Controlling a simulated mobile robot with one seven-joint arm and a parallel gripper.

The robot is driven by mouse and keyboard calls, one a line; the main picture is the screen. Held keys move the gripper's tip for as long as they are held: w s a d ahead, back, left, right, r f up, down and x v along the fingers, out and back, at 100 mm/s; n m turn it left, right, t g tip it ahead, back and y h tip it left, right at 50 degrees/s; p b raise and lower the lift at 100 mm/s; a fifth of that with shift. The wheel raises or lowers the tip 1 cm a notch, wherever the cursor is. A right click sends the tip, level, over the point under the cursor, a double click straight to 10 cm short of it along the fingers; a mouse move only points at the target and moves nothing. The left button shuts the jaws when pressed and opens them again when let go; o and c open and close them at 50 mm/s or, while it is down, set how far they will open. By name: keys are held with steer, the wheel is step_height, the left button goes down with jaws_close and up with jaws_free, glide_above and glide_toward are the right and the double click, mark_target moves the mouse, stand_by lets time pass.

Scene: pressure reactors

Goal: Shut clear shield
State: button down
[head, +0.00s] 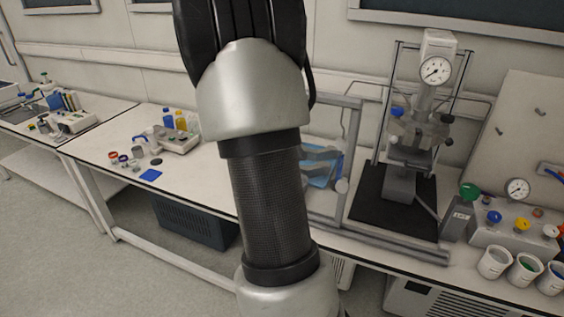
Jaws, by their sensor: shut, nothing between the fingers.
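The clear shield (352,146) appears as a see-through panel in a grey metal frame, standing on the bench left of the reactor stand. It looks swung out to the side, with the reactor's front uncovered. A small round grey piece (341,186) shows on its near edge. My arm hides the shield's left part. The reactor (399,185) stands on a black base, with a pressure gauge on top.
A grey rail (400,247) runs along the bench front before the reactor. Right of it are a valve box (512,236) and several white cups (495,262). Bottles and small instruments (172,138) sit on the left bench. A blue crate (190,221) is underneath.

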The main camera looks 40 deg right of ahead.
glide_toward(329, 176)
step_height(329, 176, down, 3)
steer(key=s+a, duration=0.2)
steer(key=s, duration=0.1)
steer(key=s+d+p, duration=0.1)
steer(key=s+d, duration=0.1)
steer(key=shift+s+f+p, duration=0.15)
steer(key=shift+f+p, duration=0.15)
steer(key=shift+s+d, duration=0.1)
steer(key=shift+s, duration=0.05)
steer(key=s+d+b, duration=0.1)
steer(key=s+d, duration=0.3)
steer(key=s, duration=0.7)
steer(key=s+d+b, duration=0.1)
steer(key=s+d, duration=0.4)
steer(key=s, duration=0.6)
steer(key=s+d+b, duration=0.1)
steer(key=s+d, duration=0.3)
steer(key=s, duration=0.7)
steer(key=shift+d, duration=0.2)
steer(key=shift+r+b, duration=0.1)
steer(key=shift+b, duration=0.2)
steer(key=shift+w, duration=0.1)
